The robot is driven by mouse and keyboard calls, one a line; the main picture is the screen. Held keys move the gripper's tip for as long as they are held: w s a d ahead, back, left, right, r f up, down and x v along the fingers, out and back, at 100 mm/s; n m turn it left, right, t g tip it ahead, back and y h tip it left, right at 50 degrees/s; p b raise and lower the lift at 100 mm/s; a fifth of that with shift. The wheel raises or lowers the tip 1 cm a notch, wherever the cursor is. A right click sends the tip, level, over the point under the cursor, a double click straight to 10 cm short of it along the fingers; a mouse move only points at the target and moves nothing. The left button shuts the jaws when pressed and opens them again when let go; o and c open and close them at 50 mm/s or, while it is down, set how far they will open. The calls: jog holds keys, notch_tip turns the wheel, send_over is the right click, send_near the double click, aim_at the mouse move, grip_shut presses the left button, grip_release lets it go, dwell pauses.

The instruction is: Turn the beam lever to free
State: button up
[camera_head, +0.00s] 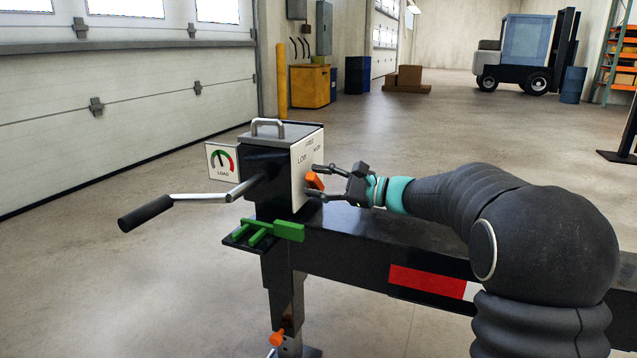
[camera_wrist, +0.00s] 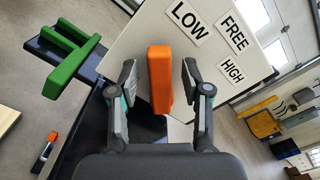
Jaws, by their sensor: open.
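The orange beam lever (camera_head: 314,181) is on the white selector plate (camera_head: 299,186) of the black gearbox on the trailer beam. The plate is labelled LOW (camera_wrist: 188,20), FREE (camera_wrist: 233,34) and HIGH (camera_wrist: 230,70). I cannot tell which label the lever points to. My gripper (camera_head: 317,184) is open and faces the plate. In the wrist view the lever (camera_wrist: 160,82) stands between the two fingers, with a gap on each side. The lever's lower end in that view is near my palm. Its pivot is hidden.
A crank with a black grip (camera_head: 146,213) sticks out left of the gearbox, beside a LOAD gauge (camera_head: 222,162). A green forked part (camera_head: 270,231) sits below the plate. The black beam (camera_head: 350,246) runs under my arm. Open floor lies left.

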jog(key=shift+a, duration=0.1)
grip_shut()
